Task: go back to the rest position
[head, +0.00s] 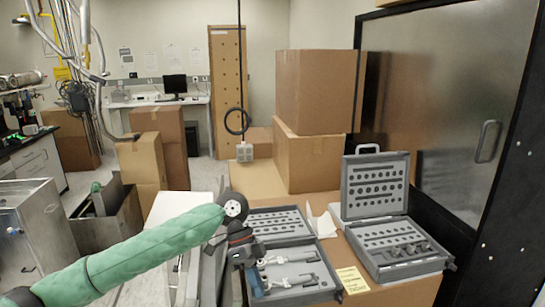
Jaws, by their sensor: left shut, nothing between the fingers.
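My left arm comes in from the lower left in a green sleeve. My left gripper (253,277) is dark, points down and is shut with nothing held. It is over or beside the left edge of a grey open case (279,222); I cannot tell whether it touches. That case holds metal tools (290,275) in its front half, and the gripper covers part of its left side. My right gripper is not in view.
A second grey open case (375,190) stands to the right on cardboard. A yellow note (352,280) lies between the cases. Cardboard boxes (320,90) are stacked behind, and a dark-framed metal door (455,110) bounds the right. Floor (205,172) shows at back left.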

